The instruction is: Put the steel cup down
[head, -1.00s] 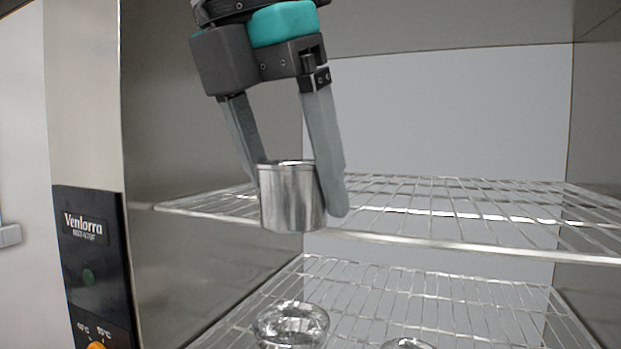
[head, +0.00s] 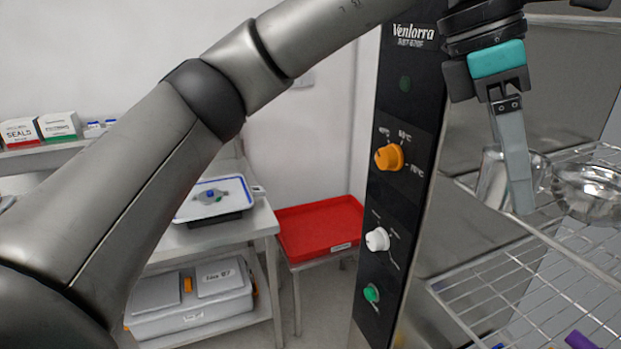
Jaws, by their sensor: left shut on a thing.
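The steel cup (head: 491,176) is at the right of the head view, partly hidden behind a long grey finger of my left gripper (head: 511,192). The left gripper is shut on the cup; its other finger is mostly hidden. The cup is at the upper wire rack (head: 552,233) inside the open cabinet. I cannot tell whether its base touches the wires. My right gripper is not in view.
A shiny steel bowl (head: 592,192) lies just right of the cup. A lower wire rack (head: 470,300) and a purple item (head: 580,341) are below. The cabinet's black control panel (head: 398,200) stands left of the cup. A red tray (head: 320,228) sits farther left.

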